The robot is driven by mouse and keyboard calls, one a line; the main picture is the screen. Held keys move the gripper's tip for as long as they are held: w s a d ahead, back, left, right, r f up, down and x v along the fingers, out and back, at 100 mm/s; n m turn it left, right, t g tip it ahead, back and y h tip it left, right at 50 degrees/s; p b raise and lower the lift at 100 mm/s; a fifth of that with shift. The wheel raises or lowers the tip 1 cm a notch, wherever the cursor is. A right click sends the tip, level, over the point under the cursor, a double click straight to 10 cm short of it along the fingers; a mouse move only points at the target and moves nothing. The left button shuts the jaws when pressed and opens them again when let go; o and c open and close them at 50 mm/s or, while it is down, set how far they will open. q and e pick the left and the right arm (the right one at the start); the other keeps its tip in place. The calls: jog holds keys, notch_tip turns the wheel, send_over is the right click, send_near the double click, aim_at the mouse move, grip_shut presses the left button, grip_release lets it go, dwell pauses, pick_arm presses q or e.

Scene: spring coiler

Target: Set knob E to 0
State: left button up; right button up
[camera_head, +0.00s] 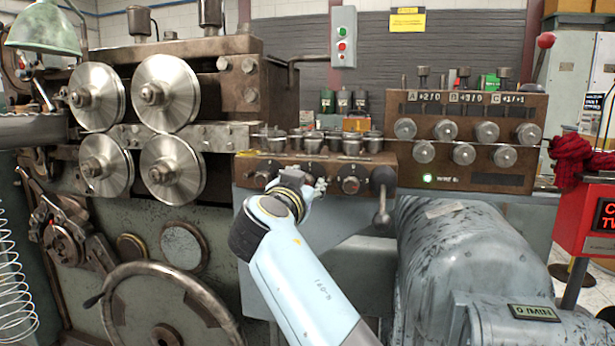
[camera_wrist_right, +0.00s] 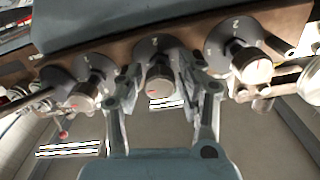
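My right gripper (camera_head: 308,184) is at the front of the brown control panel (camera_head: 330,170) in the head view, where it hides the middle knob. In the right wrist view its two fingers (camera_wrist_right: 158,80) stand apart, one on each side of a round metal knob (camera_wrist_right: 159,84) with a small red mark. Small gaps seem to show between the fingers and this knob, so I see no firm grip. Similar knobs stand to its left (camera_wrist_right: 86,93) and right (camera_wrist_right: 249,65), each on a dark round dial. I cannot read a letter E on any knob. My left gripper is not in view.
Left of the panel are large metal rollers (camera_head: 165,92) and a handwheel (camera_head: 170,306). A lever with a ball handle (camera_head: 382,180) sticks out at the panel's right end. A grey motor housing (camera_head: 470,250) fills the lower right. A second knob panel (camera_head: 465,140) stands further right.

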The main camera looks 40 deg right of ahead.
jog(key=shift+a, duration=0.1)
jog(key=shift+c, duration=0.2)
grip_shut()
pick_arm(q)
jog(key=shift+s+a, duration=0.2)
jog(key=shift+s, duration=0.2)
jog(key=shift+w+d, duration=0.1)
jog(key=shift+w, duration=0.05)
pick_arm(e)
jog(key=shift+n, duration=0.3)
